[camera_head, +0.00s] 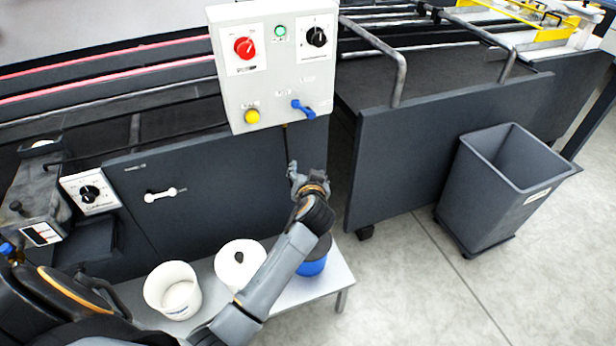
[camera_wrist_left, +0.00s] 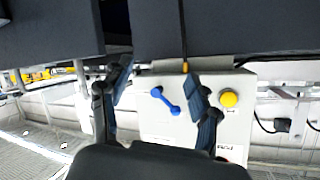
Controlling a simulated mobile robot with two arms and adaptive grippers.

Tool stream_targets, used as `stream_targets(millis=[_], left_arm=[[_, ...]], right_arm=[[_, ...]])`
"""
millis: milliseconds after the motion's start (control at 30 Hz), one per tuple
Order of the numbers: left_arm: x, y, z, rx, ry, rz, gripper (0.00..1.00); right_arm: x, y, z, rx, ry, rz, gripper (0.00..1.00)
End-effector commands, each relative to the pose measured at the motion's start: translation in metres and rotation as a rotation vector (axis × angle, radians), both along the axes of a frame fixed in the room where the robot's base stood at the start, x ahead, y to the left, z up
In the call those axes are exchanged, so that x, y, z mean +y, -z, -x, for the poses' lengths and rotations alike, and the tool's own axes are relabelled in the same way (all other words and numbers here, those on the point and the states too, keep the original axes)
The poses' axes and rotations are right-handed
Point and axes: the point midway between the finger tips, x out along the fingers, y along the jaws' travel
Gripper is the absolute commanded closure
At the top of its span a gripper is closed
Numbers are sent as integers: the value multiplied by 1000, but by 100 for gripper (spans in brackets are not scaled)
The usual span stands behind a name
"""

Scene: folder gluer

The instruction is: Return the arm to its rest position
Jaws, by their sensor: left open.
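My left arm reaches in from the lower left in the head view, and its gripper (camera_head: 297,172) is up in front of the dark machine side, below the control box (camera_head: 272,60). In the left wrist view the two fingers of the left gripper (camera_wrist_left: 158,85) stand apart with nothing between them. The control box (camera_wrist_left: 160,125) shows beyond the fingers, with a blue lever (camera_wrist_left: 166,101) and a yellow button (camera_wrist_left: 229,98). In the head view the blue lever (camera_head: 303,109) is tilted and sits above the gripper, apart from it. My right gripper is not seen.
A low white table (camera_head: 336,273) holds a white open tub (camera_head: 172,291), a white lidded tub (camera_head: 238,262) and a blue container (camera_head: 312,266), partly behind my arm. A grey bin (camera_head: 507,190) stands at right. The floor (camera_head: 410,300) between is clear.

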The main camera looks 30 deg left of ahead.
Motion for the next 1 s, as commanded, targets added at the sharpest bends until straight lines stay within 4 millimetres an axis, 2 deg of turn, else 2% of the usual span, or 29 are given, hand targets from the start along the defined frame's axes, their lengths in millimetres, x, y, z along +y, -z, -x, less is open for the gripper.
stream_targets(millis=[200,733,767,867,967,1000], left_arm=[[-2,12,2,20,13,0,39],[-3,16,2,28,16,1,39],[-3,21,3,36,20,2,39],[-9,54,10,96,55,6,39],[-20,112,27,198,115,23,39],[-25,140,38,245,142,35,39]], right_arm=[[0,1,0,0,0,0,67],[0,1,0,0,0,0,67],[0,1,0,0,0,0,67],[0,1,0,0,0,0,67],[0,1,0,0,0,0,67],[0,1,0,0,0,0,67]])
